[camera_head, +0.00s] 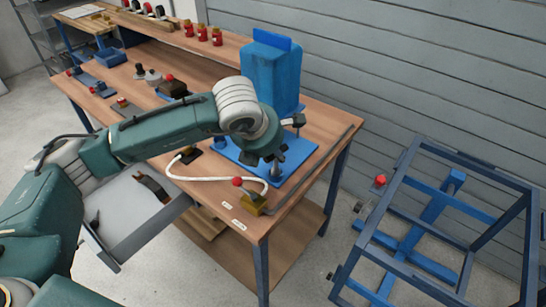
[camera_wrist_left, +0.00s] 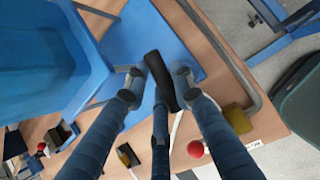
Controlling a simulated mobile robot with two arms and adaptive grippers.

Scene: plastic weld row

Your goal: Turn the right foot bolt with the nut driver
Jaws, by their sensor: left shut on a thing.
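My left gripper (camera_head: 272,160) hangs over the front right part of the blue base plate (camera_head: 298,152) in the head view. In the left wrist view my left gripper (camera_wrist_left: 158,76) is shut on a black-handled tool (camera_wrist_left: 160,82), which looks like the nut driver. The handle is tilted between the fingertips. The blue machine (camera_head: 274,78) stands upright on the plate, behind the gripper. The right foot bolt is hidden by the gripper and tool, so I cannot tell whether the driver touches it. My right gripper is in neither view.
An open drawer (camera_head: 130,222) juts out at the front left. A blue frame (camera_head: 440,165) stands on the floor at the right.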

